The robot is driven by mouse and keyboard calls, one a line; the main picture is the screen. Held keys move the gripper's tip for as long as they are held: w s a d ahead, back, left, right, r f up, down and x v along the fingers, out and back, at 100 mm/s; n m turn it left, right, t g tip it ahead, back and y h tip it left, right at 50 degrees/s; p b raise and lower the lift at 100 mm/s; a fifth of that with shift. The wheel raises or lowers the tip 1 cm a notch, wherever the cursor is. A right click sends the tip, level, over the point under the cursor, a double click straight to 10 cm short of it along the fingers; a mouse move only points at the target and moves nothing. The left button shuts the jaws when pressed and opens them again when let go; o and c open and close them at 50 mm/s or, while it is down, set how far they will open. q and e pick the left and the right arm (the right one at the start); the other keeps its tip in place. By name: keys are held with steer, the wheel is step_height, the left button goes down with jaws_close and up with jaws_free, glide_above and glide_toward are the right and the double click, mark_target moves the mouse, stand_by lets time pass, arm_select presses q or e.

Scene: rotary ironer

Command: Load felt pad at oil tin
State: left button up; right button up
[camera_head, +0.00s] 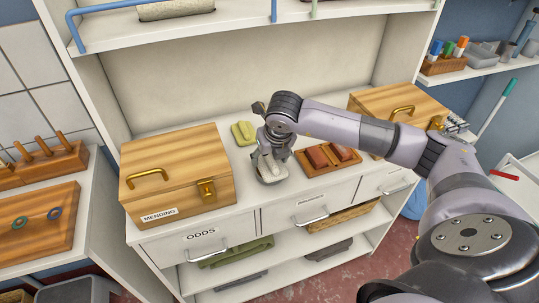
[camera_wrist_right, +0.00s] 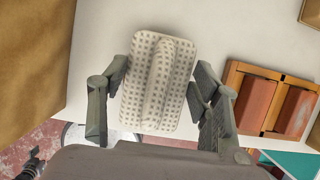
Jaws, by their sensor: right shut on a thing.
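My right gripper (camera_head: 268,165) reaches down to the white counter, between the mending box and the wooden tray. It is shut on a pale dotted pad (camera_wrist_right: 157,82) with a raised ridge along its middle. In the wrist view one finger is at each long side of this pad; in the head view the pad (camera_head: 272,178) shows low at the counter's front. I cannot tell whether it touches the counter. A yellow-green pad (camera_head: 243,132) lies behind the gripper. I cannot tell which pad is the felt pad, nor make out an oil tin. My left gripper is not in view.
The mending box (camera_head: 175,172) stands shut at the left. A wooden tray (camera_head: 328,171) with reddish blocks is close at the right, and another wooden box (camera_head: 398,101) stands beyond it. Drawers (camera_head: 205,240) are below the front edge. Bare counter lies around the yellow-green pad.

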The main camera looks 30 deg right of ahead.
mark_target(269, 156)
steer(key=shift+f+b, duration=0.5)
stand_by(0.8)
steer(key=shift+s+f+b, duration=0.1)
steer(key=shift+b, duration=0.25)
stand_by(1.6)
steer(key=shift+r+p, duration=1.7)
steer(key=shift+r, duration=1.9)
